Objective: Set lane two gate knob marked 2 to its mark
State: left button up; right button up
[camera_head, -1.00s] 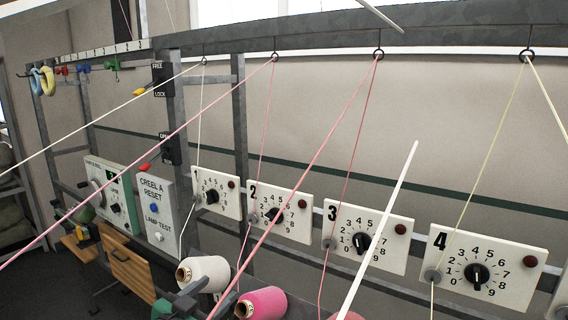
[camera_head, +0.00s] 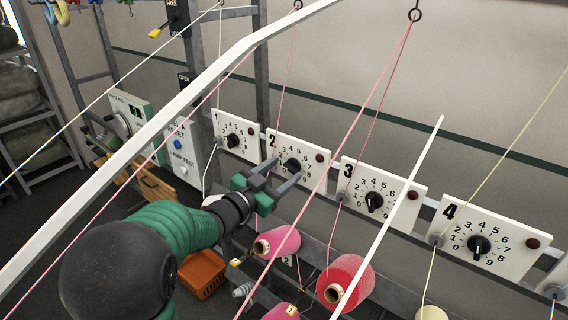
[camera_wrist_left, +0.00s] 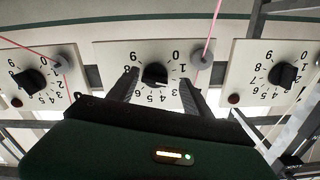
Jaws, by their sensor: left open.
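The lane two gate knob (camera_head: 292,166) is a black dial knob on a white panel marked 2 (camera_head: 313,177), with a numbered scale and a dark red lamp. My left gripper (camera_head: 285,170) is open at this panel, its two grey fingers reaching toward the knob. The left wrist view is upside down; there the knob (camera_wrist_left: 154,73) sits between the open fingers (camera_wrist_left: 159,80). I cannot tell whether either finger touches it. The fingers partly hide the scale, and I cannot read the pointer's setting for sure. My right gripper is not in view.
Similar panels marked 1 (camera_head: 250,149), 3 (camera_head: 398,211) and 4 (camera_head: 505,259) stand in the same row. Pink and white yarns run across the view in front of them. Yarn cones, including a pink one (camera_head: 347,280), stand below. An orange basket (camera_head: 203,272) is low down.

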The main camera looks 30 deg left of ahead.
pick_arm(q)
jog(key=shift+w+r, duration=0.15)
jog(key=shift+s+d+r, duration=0.15)
jog(key=shift+s+d, duration=0.1)
jog(key=shift+d, duration=0.45)
jog(key=shift+c, duration=1)
jog(key=shift+w, duration=0.15)
jog(key=c, duration=0.5)
jog(key=shift+a, duration=0.35)
grip_shut()
jog(key=shift+d+f, duration=0.15)
jog(key=shift+f, duration=0.05)
jog(key=shift+f+m+b, duration=0.1)
jog(key=shift+m+b, duration=0.2)
jog(key=shift+b, duration=0.3)
jog(key=shift+d+f+m+b, duration=0.1)
jog(key=shift+f+m+b, duration=0.05)
jog(key=shift+m+b, duration=2.95)
jog(key=shift+d+f+m+b, duration=0.1)
jog(key=shift+f+m+b, duration=0.05)
jog(key=shift+m+b, duration=2.95)
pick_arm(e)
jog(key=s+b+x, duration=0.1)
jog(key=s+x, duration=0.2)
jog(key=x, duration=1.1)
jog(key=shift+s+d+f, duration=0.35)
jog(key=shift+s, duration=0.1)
pick_arm(q)
jog(key=shift+n, duration=0.5)
